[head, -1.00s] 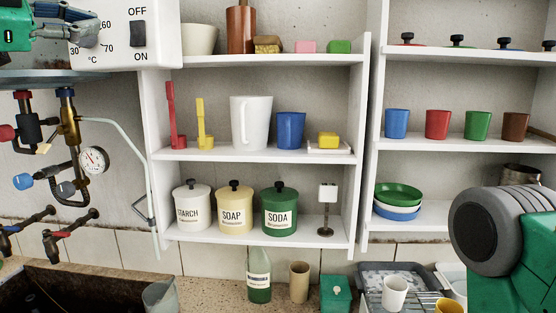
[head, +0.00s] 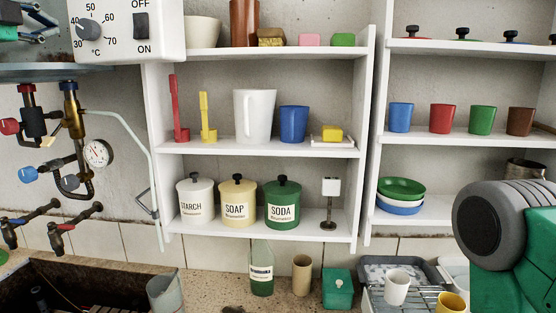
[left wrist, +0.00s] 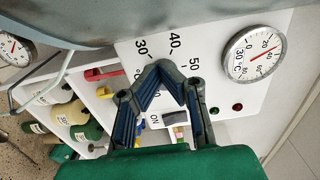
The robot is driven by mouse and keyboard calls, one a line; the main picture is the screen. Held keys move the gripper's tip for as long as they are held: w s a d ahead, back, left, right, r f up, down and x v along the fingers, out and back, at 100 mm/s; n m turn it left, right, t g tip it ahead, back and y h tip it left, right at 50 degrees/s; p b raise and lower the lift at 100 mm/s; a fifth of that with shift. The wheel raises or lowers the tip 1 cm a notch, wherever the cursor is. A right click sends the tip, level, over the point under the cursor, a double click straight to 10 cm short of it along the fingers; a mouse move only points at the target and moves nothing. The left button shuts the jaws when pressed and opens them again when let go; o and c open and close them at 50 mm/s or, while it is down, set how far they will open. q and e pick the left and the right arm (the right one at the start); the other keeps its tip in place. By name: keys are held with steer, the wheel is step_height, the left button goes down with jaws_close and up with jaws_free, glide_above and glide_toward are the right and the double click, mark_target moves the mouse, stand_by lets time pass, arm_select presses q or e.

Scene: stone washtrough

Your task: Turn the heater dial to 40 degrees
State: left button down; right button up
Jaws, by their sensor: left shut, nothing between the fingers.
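The white heater box (head: 150,35) is at the top left of the head view. Its grey dial (head: 88,30) is uncovered there, among the marks 30, 40, 50, 60 and 70. The knob seems to point left, near 40; its exact setting is hard to read. My left gripper (head: 45,14) is left of the dial, shut and empty, with a gap between them in the picture. In the left wrist view the shut fingers (left wrist: 166,74) cover the dial's place below the marks 30, 40 and 50. My right gripper is out of view.
An ON/OFF switch (head: 141,27) sits right of the dial. A round temperature gauge (left wrist: 253,53) is on the box in the wrist view. Pipes and valves (head: 72,130) hang below. White shelves (head: 260,150) with jars and cups stand to the right.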

mark_target(65, 29)
arm_select(q)
steer(key=w, duration=0.3)
steer(key=shift+w+d+f+b, duration=0.1)
steer(key=shift+w+d+b, duration=0.05)
steer(key=shift+b, duration=0.15)
steer(key=shift+w+d, duration=0.15)
steer(key=shift+w, duration=0.5)
steer(key=shift+d+b, duration=0.15)
steer(key=shift+b, duration=0.65)
steer(key=shift+a, duration=0.2)
steer(key=shift+s, duration=0.1)
steer(key=shift+s+b, duration=0.25)
steer(key=shift+b, duration=0.1)
steer(key=shift+s+a+b, duration=0.2)
steer(key=shift+s+b, duration=0.5)
steer(key=shift+s, duration=0.65)
steer(key=shift+s+a+b, duration=0.2)
steer(key=shift+s+b, duration=0.45)
steer(key=shift+s, duration=0.7)
